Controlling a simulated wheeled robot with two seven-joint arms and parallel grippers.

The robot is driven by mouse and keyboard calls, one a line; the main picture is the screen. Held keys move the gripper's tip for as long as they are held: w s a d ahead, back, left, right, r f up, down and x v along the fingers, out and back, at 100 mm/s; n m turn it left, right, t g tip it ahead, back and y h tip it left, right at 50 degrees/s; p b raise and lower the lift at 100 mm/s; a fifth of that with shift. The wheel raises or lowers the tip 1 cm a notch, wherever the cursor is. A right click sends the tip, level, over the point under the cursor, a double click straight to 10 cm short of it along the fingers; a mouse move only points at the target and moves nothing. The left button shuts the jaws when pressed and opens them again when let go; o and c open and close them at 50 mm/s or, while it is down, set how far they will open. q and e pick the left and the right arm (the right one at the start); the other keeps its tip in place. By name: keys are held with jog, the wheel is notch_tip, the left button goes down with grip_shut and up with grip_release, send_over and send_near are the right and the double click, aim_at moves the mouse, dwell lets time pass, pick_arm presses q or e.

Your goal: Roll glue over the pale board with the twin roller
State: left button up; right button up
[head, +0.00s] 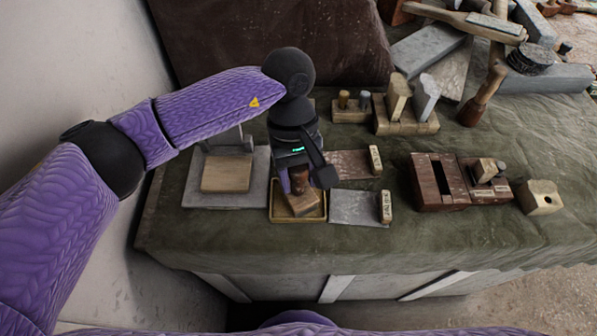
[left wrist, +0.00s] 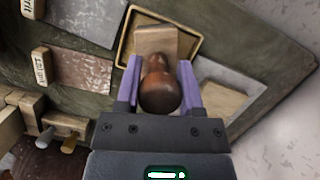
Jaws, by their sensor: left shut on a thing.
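My left gripper (head: 298,178) is shut on the dark brown turned handle of a pale wooden block tool (head: 303,204), seemingly the twin roller. No rollers show under it. In the left wrist view the gripper's (left wrist: 161,80) purple fingers stand on both sides of the handle (left wrist: 160,90), and the block (left wrist: 156,42) is beyond it. The tool is in or just over a shallow brass-rimmed tray (head: 284,221); contact cannot be told. The pale board (head: 226,173) lies flat on a grey slab (head: 258,190) left of the tray. It also shows in the left wrist view (left wrist: 222,103). My right gripper is out of view.
Right of the tray lie a reddish sheet (head: 350,163) and a grey sheet (head: 353,207) with small labelled blocks. Farther right are a dark wooden box (head: 438,183) and a pale holed block (head: 540,197). A grey metal frame (head: 228,146) stands behind the board. Stone blocks clutter the back right.

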pick_arm(q)
jog(key=shift+r+p, duration=1.65)
jog(key=shift+r, duration=1.9)
jog(key=shift+f, duration=0.15)
